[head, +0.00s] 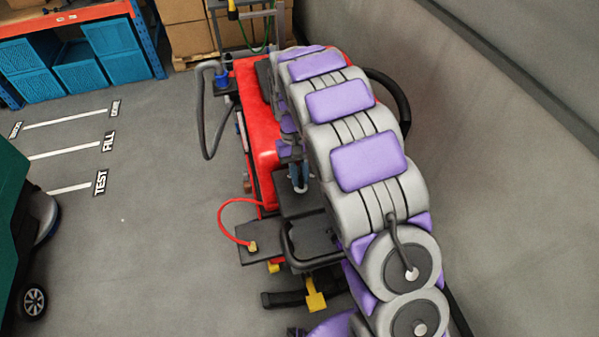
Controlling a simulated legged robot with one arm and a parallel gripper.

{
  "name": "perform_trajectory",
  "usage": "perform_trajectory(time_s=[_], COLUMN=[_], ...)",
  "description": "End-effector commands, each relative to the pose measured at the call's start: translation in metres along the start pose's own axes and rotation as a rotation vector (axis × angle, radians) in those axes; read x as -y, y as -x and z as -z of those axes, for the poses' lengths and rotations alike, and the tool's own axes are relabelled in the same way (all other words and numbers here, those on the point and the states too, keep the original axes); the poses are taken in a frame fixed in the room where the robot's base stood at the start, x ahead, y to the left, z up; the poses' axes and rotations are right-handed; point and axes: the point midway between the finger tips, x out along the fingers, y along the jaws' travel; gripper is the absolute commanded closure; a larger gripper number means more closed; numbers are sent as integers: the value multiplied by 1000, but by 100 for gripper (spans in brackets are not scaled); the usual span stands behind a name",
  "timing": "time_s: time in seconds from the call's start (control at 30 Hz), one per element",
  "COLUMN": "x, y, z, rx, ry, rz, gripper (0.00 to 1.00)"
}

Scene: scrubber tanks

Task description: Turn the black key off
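A red scrubber machine (260,130) stands in the middle, largely covered by my grey and purple arm (370,160). I cannot make out the black key; my arm hides much of the machine's top. My arm reaches away from the lower right over the machine. Small grey and purple parts beside the arm, apparently my wrist and gripper (297,168), show low against the machine. They are too small and covered to tell whether the fingers are open or touch anything.
A red hose (221,219) loops beside the machine's near end, and a grey hose (202,110) hangs on its left. A green machine (12,225) stands at the left edge. Blue crates (78,66) and cardboard boxes (190,38) are behind. The floor between the machines is clear.

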Motion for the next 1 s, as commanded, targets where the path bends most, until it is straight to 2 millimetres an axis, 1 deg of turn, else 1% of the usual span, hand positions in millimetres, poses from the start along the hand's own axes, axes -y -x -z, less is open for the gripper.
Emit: perform_trajectory(time_s=[0.03, 0.2, 0.43, 0.53, 0.67, 1.0], x=[0, -1, -2, -2, -2, -1], y=[0, 1, 2, 7, 22, 78], z=[0, 2, 2, 3, 4, 4], rx=[-1, -3, -5, -8, -11, -7], ry=[0, -1, -1, -1, -1, 0], rz=[0, 0, 0, 0, 0, 0], gripper=[76, 61, 61, 61, 61, 61])
